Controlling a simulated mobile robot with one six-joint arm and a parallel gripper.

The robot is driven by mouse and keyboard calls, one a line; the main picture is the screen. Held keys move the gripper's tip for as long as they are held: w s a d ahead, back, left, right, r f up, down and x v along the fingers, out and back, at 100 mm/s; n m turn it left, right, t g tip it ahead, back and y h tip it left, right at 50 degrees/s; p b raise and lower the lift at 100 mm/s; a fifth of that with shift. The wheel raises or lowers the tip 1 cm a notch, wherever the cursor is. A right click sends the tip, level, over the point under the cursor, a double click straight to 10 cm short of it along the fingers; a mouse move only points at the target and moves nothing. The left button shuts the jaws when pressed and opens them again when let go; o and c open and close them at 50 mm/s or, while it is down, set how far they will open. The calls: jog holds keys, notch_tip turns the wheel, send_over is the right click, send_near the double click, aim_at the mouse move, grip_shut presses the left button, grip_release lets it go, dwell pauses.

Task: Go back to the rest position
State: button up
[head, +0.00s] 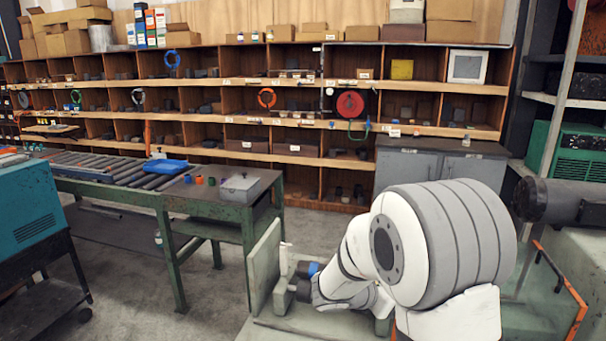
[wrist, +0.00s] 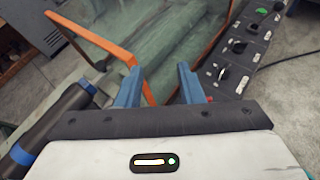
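My gripper (wrist: 158,82) shows in the wrist view with its two blue fingers apart and nothing between them. It is in front of a greenish machine bed (wrist: 175,45) with an orange-edged clear guard (wrist: 97,38). In the head view my white and grey arm fills the lower right, and I cannot make out the fingers there. A dark cylinder (head: 560,201) lies at the right edge of the head view; a dark cylinder (wrist: 50,125) also shows at the left of the wrist view. I cannot tell whether they are the same one.
A teal machine (head: 30,215) is at the left edge. Shelves (head: 225,83) line the back wall. A control panel (wrist: 240,45) is right of my fingers.

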jog(key=s+f+m+g+y+b, duration=0.2)
jog(key=s+m+y+b, duration=0.15)
jog(key=s+m, duration=0.55)
jog(key=s+f+m+g+y+b, duration=0.2)
jog(key=s+m+y+b, duration=0.15)
jog(key=s+m, duration=0.5)
jog(key=s+a+f+m+t+y+b, duration=0.1)
jog(key=s+a+m+y+b, duration=0.1)
jog(key=s+a+m+y, duration=0.2)
jog(key=s+a+m, duration=0.1)
jog(key=s+a, duration=0.2)
jog(key=shift+f+y, duration=0.2)
jog(key=shift+y, duration=0.1)
jog(key=shift+d, duration=0.1)
jog(key=shift+c, duration=0.4)
